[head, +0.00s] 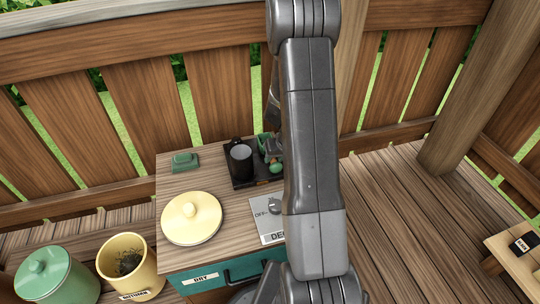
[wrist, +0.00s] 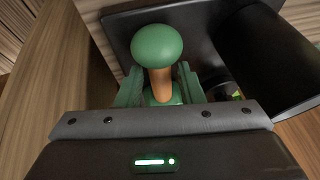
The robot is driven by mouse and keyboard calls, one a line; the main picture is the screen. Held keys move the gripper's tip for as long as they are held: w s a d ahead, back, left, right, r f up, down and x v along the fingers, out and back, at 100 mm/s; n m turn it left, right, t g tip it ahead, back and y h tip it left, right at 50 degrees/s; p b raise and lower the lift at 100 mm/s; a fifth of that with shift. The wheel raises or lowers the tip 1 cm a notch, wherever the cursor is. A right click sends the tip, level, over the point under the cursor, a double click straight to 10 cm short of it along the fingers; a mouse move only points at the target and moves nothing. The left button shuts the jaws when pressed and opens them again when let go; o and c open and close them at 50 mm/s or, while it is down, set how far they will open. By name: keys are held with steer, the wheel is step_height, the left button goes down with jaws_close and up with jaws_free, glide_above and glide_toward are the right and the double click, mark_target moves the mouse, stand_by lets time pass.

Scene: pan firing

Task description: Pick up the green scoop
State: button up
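The green scoop shows in the wrist view as a round green knob (wrist: 157,45) on an orange-brown handle (wrist: 161,84), with a green part below it. In the head view its green knob (head: 276,168) sits at the black holder on the wooden counter. My gripper (wrist: 160,84) has its two green fingers on either side of the handle, with narrow gaps seeming to remain. In the head view my gripper (head: 267,147) is partly hidden behind my arm. The scoop's lower end is hidden by my gripper.
A black cup (head: 240,160) stands in the black holder just left of the scoop. A cream lid (head: 192,217) and a small green block (head: 185,161) lie on the counter (head: 222,221). A yellow bin (head: 130,266) and a green lidded jar (head: 50,277) stand at lower left.

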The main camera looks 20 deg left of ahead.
steer(key=shift+w+a+f, duration=0.1)
steer(key=shift+a+f, duration=0.1)
steer(key=shift+f, duration=0.25)
jaws_close()
steer(key=shift+r, duration=0.15)
step_height(320, 180, up, 10)
steer(key=p, duration=0.3)
